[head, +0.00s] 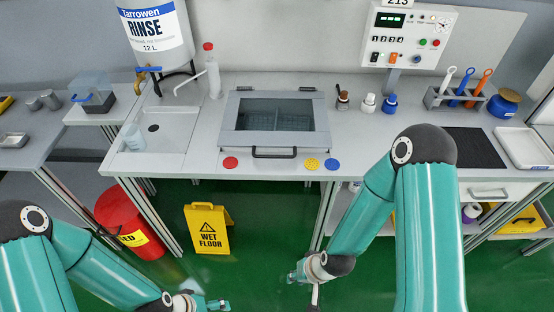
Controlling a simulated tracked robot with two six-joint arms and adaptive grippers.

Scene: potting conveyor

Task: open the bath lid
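The bath (234,143) is a grey box set in the middle of the bench. Its lid (276,95) has a grey frame around a dark window and looks closed. A rack shows dimly through the window. A dark bar handle (274,153) runs along the lid's front edge. My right gripper (304,279) is low in front of the bench, below the handle in the picture and apart from it. My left gripper (208,304) is at the bottom edge, partly cut off. Neither gripper touches the lid; their finger openings are unclear.
Red, yellow and blue discs (311,163) lie on the bench's front edge. Small bottles (368,103) stand right of the bath. A sink (158,128) and squeeze bottle (212,72) are left. A wet-floor sign (207,228) and red bin (130,222) stand on the floor.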

